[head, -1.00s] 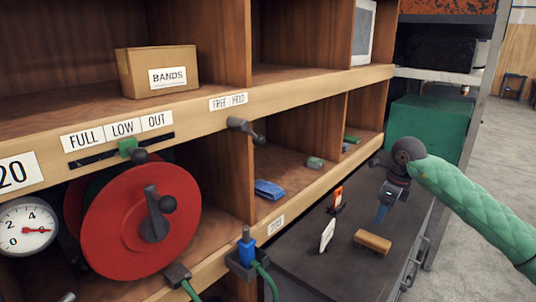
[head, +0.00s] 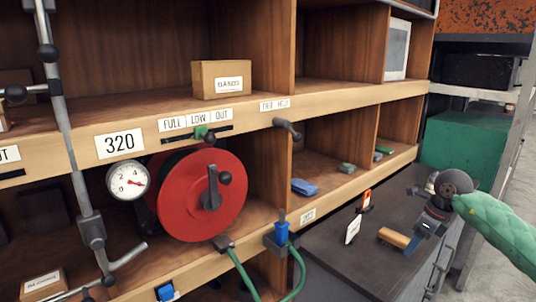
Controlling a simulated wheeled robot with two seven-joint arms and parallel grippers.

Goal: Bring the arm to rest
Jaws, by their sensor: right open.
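My right arm, in a green quilted sleeve, comes in from the right edge in the head view. Its gripper (head: 412,246) is open, with nothing seen between the fingers. It is over the dark bench top (head: 345,262), just right of a tan wooden-looking block (head: 393,238). Whether it touches the block I cannot tell. My left gripper is not in view.
A wooden shelf unit holds a BANDS box (head: 221,79), a red reel with a crank (head: 201,195) and a dial gauge (head: 127,180). A blue-handled fitting (head: 281,231) has green hoses. A jointed grey rod (head: 75,165) stands at left.

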